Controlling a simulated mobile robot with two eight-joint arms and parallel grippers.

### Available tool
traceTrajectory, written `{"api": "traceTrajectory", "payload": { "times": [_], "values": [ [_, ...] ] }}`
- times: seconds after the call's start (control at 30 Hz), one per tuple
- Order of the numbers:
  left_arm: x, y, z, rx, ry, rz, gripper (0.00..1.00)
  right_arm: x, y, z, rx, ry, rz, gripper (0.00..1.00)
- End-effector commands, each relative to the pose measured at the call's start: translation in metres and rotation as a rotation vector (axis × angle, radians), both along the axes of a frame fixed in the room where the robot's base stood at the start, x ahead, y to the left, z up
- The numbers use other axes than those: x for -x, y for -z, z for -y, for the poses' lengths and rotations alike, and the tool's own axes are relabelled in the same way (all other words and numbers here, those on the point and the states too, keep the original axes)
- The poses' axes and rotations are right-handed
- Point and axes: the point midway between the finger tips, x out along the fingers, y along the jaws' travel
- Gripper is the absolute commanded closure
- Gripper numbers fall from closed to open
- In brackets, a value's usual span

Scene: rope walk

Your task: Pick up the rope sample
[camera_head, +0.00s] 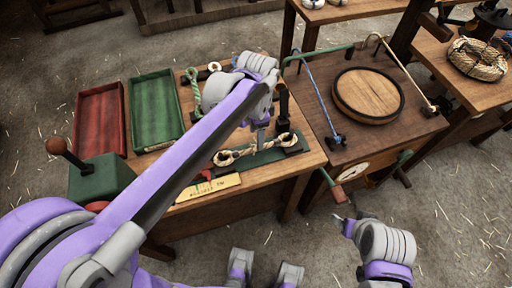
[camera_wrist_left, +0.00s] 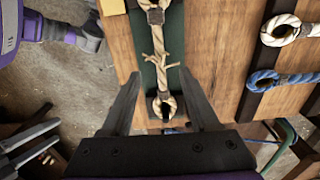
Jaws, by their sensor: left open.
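A pale rope sample (camera_head: 240,153) with an eye at its end and frayed strands along its middle lies on a dark green board on the wooden bench. In the left wrist view the rope sample (camera_wrist_left: 172,40) runs down between my fingers, its eye nearest the palm. My left gripper (camera_head: 262,140) is open above the rope, partly hiding it in the head view. In the left wrist view the left gripper's fingers (camera_wrist_left: 161,80) stand apart on either side of the rope, with nothing held. My right gripper (camera_head: 347,222) is off the bench front, its fingers apart and empty.
Red (camera_head: 100,118) and green (camera_head: 156,110) trays stand on the bench's left. A yellow plaque (camera_head: 208,188) lies at its front edge. Other rope eyes, white (camera_wrist_left: 280,28) and blue (camera_wrist_left: 263,80), lie near. A second table holds a round wooden lid (camera_head: 368,95).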

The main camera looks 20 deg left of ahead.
Motion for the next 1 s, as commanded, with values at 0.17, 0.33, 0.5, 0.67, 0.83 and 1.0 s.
{"api": "traceTrajectory", "payload": {
  "times": [0.17, 0.33, 0.5, 0.67, 0.83, 1.0],
  "values": [
    [-0.001, 0.014, 0.001, 0.0, -0.001, 0.0, 0.39, 0.0, 0.002, 0.0, 0.0, 0.0, 0.0, 0.15],
    [-0.004, 0.039, 0.007, 0.001, -0.001, 0.001, 0.39, 0.0, 0.005, 0.0, 0.0, 0.0, -0.001, 0.15],
    [-0.004, 0.057, 0.007, 0.0, -0.002, 0.001, 0.39, 0.001, 0.007, 0.0, 0.0, 0.0, -0.002, 0.15],
    [-0.003, 0.059, 0.006, 0.0, -0.002, 0.001, 0.39, 0.001, 0.007, 0.0, 0.0, 0.0, -0.002, 0.15],
    [-0.003, 0.059, 0.006, 0.0, -0.002, 0.001, 0.51, 0.001, 0.007, 0.0, 0.0, 0.0, -0.002, 0.15],
    [-0.003, 0.059, 0.006, 0.0, -0.002, 0.001, 0.82, 0.001, 0.007, 0.0, 0.0, 0.0, -0.002, 0.15]
  ]
}}
